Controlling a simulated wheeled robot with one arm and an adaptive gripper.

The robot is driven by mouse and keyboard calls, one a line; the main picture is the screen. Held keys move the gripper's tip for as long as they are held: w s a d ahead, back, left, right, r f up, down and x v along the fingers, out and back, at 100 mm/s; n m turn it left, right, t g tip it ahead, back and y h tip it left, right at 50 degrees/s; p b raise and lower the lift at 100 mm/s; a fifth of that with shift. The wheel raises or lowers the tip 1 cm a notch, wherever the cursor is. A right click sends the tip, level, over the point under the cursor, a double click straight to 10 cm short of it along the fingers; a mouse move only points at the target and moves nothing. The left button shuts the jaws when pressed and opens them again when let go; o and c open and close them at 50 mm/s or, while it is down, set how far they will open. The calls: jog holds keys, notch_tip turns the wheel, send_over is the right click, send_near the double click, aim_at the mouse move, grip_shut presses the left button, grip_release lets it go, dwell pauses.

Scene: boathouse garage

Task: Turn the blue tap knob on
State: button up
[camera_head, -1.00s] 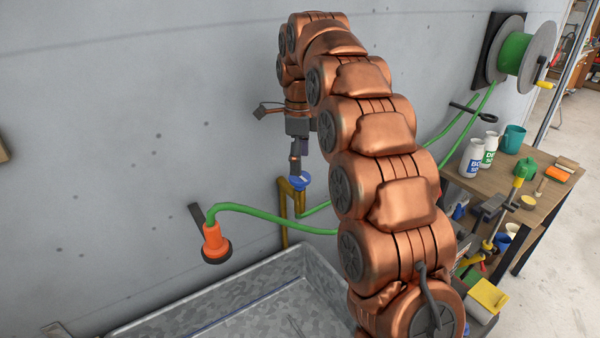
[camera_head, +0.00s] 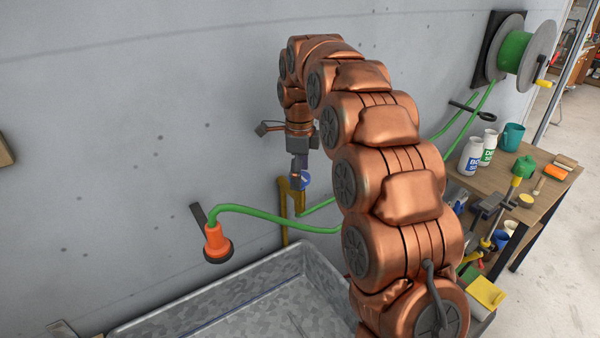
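The blue tap knob (camera_head: 306,181) sits on top of a brass tap pipe (camera_head: 284,212) by the grey wall, behind the metal trough. My gripper (camera_head: 297,182) points down at the knob and covers its left part in this view. Only a thin blue part of the knob shows to the right of the fingers. The fingers look close to or touching the knob. I cannot tell whether they grip it, and their opening is hidden from this angle.
A galvanized trough (camera_head: 215,304) stands below the tap. A green hose (camera_head: 270,216) runs to an orange nozzle (camera_head: 216,242) on the wall. A wooden bench (camera_head: 545,200) with bottles and tools stands right. A hose reel (camera_head: 515,52) hangs on the wall.

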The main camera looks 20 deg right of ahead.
jog(key=c, duration=1.1)
jog(key=shift+o, duration=0.2)
